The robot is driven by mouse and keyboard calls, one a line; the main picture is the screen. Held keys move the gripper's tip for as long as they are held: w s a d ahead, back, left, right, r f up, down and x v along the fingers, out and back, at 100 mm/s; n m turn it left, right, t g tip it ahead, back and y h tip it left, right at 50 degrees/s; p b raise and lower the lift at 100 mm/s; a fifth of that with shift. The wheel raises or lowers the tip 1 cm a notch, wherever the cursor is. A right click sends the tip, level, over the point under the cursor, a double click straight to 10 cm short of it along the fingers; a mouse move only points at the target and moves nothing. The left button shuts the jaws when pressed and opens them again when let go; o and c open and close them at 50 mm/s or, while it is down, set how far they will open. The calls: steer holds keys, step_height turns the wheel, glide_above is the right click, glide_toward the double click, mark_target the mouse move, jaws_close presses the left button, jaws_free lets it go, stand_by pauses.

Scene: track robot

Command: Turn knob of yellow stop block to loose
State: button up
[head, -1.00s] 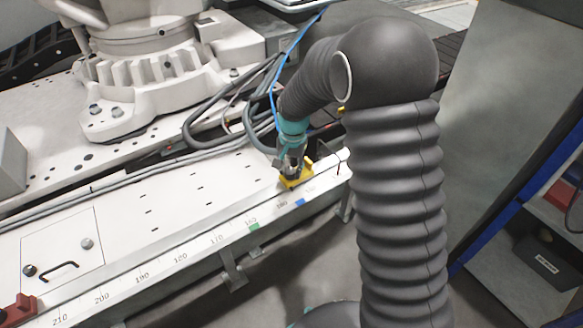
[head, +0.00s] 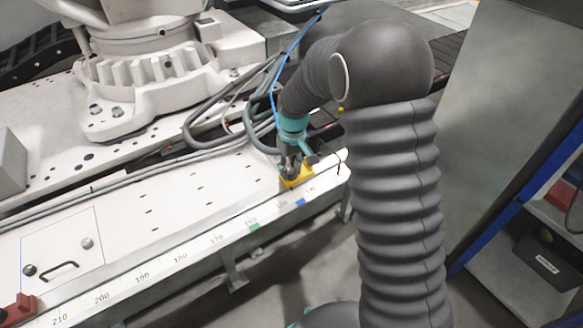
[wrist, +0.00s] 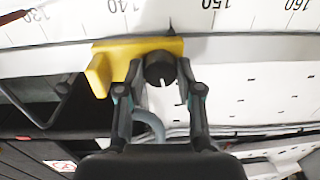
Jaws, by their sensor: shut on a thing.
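The yellow stop block (head: 297,181) sits on the white track near its right end, by the scale edge. In the wrist view the yellow stop block (wrist: 115,55) has a black round knob (wrist: 160,68) with a white mark that points toward the gripper's palm. My gripper (wrist: 160,75) has one finger on each side of the knob and is shut on it. In the head view my gripper (head: 293,170) hangs down over the block, and the knob is hidden by the fingers.
A scale with numbers (head: 180,257) runs along the track's front edge, with a green mark (head: 253,223) and a blue mark (head: 300,202). A red block (head: 18,309) stands at the far left. Grey cables (head: 205,132) and a white machine base (head: 150,85) lie behind.

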mark_target(292, 169)
steer(key=shift+w+n, duration=0.2)
steer(key=shift+n, duration=1.5)
steer(key=shift+r, duration=0.1)
steer(key=o, duration=1.2)
steer(key=shift+s, duration=0.1)
steer(key=shift+c, duration=0.2)
step_height(292, 169, up, 12)
steer(key=shift+w+d, duration=0.15)
steer(key=shift+w, duration=0.05)
